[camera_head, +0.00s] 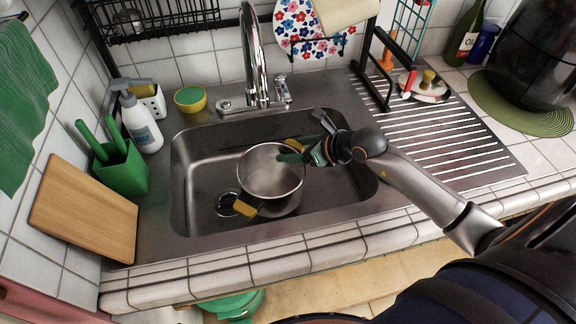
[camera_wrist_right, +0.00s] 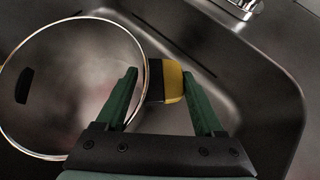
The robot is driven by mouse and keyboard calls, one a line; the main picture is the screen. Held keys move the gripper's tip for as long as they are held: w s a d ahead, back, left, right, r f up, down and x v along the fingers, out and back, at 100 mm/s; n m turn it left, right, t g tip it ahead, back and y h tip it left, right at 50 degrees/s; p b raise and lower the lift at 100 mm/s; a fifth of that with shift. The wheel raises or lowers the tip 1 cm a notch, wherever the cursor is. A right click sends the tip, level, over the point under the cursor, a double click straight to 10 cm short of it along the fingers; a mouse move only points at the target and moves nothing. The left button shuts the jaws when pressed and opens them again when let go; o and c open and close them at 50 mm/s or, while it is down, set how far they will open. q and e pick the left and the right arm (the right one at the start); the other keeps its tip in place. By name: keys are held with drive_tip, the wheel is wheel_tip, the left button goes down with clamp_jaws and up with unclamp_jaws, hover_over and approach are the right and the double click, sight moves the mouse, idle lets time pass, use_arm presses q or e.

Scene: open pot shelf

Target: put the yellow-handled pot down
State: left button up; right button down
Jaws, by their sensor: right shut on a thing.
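The pot (camera_head: 270,180) is a steel pot with two yellow handles, over the sink basin beside the drain. One yellow handle (camera_head: 245,209) faces the near left; the other is at the far right, by my right gripper (camera_head: 304,153). The right gripper has green fingers and is shut on the pot at that far handle. In the right wrist view the pot (camera_wrist_right: 75,95) is on the left, and its yellow handle (camera_wrist_right: 173,80) lies between the fingers of the gripper (camera_wrist_right: 158,85). I cannot tell whether the pot's base touches the basin floor. My left gripper is not in view.
The steel sink basin (camera_head: 190,165) has walls close around the pot. The faucet (camera_head: 255,60) rises behind it. A soap bottle (camera_head: 140,122), green holder (camera_head: 122,168) and wooden board (camera_head: 82,210) stand left. The ribbed drainboard (camera_head: 450,145) at right is mostly clear.

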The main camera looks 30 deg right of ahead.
drive_tip(key=shift+w+f, duration=0.1)
drive_tip(key=shift+f, duration=2.15)
unclamp_jaws()
drive_tip(key=v, duration=1.2)
